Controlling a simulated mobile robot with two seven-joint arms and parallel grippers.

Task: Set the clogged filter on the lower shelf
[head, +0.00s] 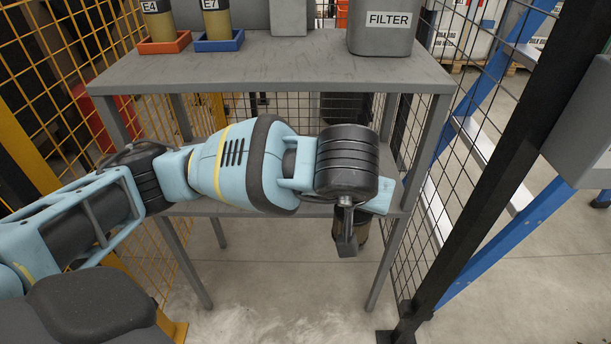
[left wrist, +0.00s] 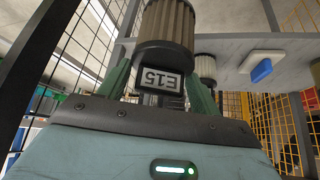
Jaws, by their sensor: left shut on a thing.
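My left gripper (head: 347,232) is shut on a brownish, pleated filter (left wrist: 165,28) in front of the shelf unit. The filter's label reads E15 and appears upside down in the left wrist view. In the head view only part of the held filter (head: 363,228) shows behind the gripper, near the front edge of the lower shelf (head: 190,208). My left arm hides much of that shelf. I cannot tell whether the filter touches the shelf. My right gripper is not in view.
The upper shelf (head: 270,68) holds filter E4 (head: 159,24) in a red tray (head: 165,46), filter E7 (head: 217,22) in a blue tray (head: 218,44) and a grey FILTER container (head: 382,35). Yellow mesh stands left and a dark-framed mesh (head: 440,240) right.

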